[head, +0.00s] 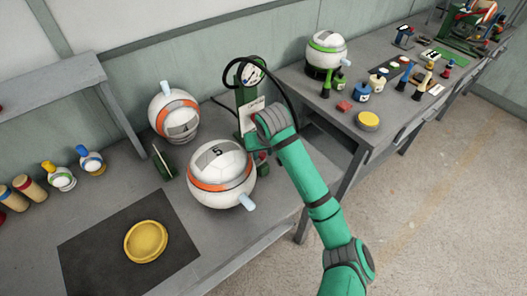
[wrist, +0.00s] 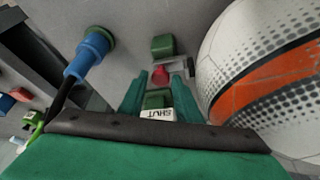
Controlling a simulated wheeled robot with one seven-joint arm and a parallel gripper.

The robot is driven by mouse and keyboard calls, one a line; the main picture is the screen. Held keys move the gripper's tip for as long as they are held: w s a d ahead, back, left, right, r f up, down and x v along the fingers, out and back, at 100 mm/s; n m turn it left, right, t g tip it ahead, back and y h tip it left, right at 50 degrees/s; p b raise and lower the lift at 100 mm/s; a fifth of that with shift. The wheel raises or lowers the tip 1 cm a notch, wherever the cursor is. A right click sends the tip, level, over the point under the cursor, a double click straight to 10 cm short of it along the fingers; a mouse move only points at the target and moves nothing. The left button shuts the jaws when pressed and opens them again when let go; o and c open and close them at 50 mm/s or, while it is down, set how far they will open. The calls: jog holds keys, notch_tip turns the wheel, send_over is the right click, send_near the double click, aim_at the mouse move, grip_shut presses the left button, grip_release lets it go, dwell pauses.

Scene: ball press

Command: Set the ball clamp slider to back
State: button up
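In the wrist view my gripper (wrist: 158,88) has its two green fingers apart, with nothing visibly pinched between them. Beyond the fingertips is a red knob (wrist: 160,75) beside a grey metal bracket (wrist: 184,66), with a green block (wrist: 162,45) on its far side. A second green block with a white SHUT label (wrist: 158,112) shows between the fingers. I cannot tell for certain which of these parts is the clamp slider. A white and orange ball (wrist: 270,80) fills the right side. In the head view this ball (head: 222,172) sits left of my arm, which hides most of the clamp.
A blue plug (wrist: 90,50) with a black cable stands left of the fingers in the wrist view. In the head view, another ball (head: 174,115) stands behind, and a yellow disc (head: 146,241) lies on a dark mat (head: 90,248) at the front left.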

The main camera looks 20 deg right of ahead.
jog(key=shift+w, duration=0.1)
jog(key=c, duration=0.7)
jog(key=shift+d, duration=0.25)
grip_shut()
jog(key=shift+w+d, duration=0.1)
jog(key=shift+d, duration=0.3)
jog(key=shift+a, duration=0.1)
jog(key=o, duration=0.7)
grip_release()
